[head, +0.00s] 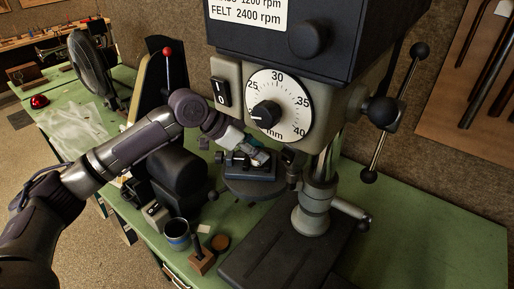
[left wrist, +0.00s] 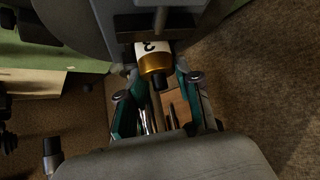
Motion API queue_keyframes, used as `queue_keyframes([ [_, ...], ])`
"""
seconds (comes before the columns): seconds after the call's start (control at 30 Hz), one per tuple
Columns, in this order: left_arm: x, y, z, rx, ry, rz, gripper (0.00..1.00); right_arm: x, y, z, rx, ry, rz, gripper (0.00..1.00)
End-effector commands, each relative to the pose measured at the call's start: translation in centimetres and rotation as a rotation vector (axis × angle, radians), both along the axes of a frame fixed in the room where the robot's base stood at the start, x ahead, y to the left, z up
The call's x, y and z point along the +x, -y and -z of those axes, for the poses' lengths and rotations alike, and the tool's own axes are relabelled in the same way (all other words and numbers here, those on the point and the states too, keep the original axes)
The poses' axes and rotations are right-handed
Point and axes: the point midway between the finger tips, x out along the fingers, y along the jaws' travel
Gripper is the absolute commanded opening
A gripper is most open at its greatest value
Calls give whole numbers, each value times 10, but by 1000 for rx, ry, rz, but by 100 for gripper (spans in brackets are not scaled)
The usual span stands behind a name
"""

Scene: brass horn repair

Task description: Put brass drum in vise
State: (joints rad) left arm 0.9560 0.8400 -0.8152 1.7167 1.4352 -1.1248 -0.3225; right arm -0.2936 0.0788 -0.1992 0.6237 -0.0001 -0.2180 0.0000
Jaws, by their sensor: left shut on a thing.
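My left gripper (head: 257,155) is over the dark vise (head: 262,173) on the round drill-press table. The gripper (left wrist: 160,84) also shows in the left wrist view, its teal-edged fingers shut on the brass drum (left wrist: 154,63). The drum is a gold cylinder with a white band marked "3" and a dark end. Dark metal lies close beyond the drum in that view, and I cannot tell whether the drum touches the vise jaws. In the head view the drum is too small and covered to make out. My right gripper is in neither view.
The drill press (head: 280,104), with its dial and lever handles, stands close to my left arm. The bench's right side (head: 440,215) is clear.

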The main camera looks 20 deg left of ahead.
Motion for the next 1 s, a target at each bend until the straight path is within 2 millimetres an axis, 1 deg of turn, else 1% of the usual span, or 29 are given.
queue_keyframes([
  [0.03, 0, 0, 1, -1, -1, 0, 35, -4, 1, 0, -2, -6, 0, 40],
  [0.17, 0, 0, 1, 0, 0, 0, 57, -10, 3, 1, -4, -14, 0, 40],
  [0.2, 0, 0, 1, 0, 0, 0, 59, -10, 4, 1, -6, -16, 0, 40],
  [0.5, 0, 0, -1, 0, 0, 0, 59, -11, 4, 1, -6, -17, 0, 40],
  [0.6, -3, -6, -5, 1, 1, -1, 59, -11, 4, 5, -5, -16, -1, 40],
  [0.73, -12, -19, -20, 2, 4, -3, 59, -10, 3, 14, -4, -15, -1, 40],
  [1.0, -35, -53, -62, 0, 2, -3, 59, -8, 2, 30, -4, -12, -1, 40],
])
